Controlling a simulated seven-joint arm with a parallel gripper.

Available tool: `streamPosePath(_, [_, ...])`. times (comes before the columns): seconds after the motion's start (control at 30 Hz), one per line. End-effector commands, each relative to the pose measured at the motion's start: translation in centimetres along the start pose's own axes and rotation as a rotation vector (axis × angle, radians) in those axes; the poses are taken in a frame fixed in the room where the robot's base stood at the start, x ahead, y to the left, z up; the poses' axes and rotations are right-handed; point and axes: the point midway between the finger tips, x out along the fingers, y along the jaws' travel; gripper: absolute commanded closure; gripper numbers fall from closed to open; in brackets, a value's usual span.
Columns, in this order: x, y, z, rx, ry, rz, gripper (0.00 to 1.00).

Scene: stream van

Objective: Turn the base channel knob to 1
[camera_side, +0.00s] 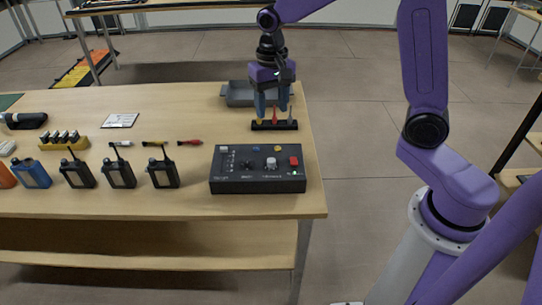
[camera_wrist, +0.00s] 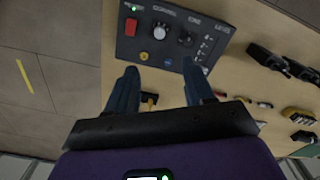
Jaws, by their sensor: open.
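The dark control box (camera_side: 258,184) lies on the table's right part. It carries a light grey knob (camera_side: 271,163), a smaller black knob (camera_side: 246,164) and a red button (camera_side: 294,161). In the wrist view the box (camera_wrist: 125,48) is upside down at the top, with the grey knob (camera_wrist: 159,32) and black knob (camera_wrist: 186,39). My gripper (camera_side: 272,112) is open, pointing down behind the box, apart from both knobs. Its blue fingers (camera_wrist: 162,76) also show in the wrist view.
A black rack (camera_side: 262,127) with small coloured tools stands beneath my gripper, close to the fingers. A grey tray (camera_side: 239,97) is behind it. The table's right edge is close to the box.

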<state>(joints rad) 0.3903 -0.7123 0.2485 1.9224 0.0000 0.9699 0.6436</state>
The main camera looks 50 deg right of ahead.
Motion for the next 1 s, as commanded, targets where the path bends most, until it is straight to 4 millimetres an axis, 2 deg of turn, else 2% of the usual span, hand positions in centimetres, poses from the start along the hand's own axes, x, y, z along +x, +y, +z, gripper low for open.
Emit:
streamPosePath(0.1, [0.2,0.2,-0.8,0.038,-0.001,0.001,0.47])
streamPosePath(0.27, [1.4,0.2,-0.8,0.043,-0.003,0.002,0.47])
streamPosePath(1.0, [14.5,0.3,-0.7,0.040,-0.004,0.003,0.47])
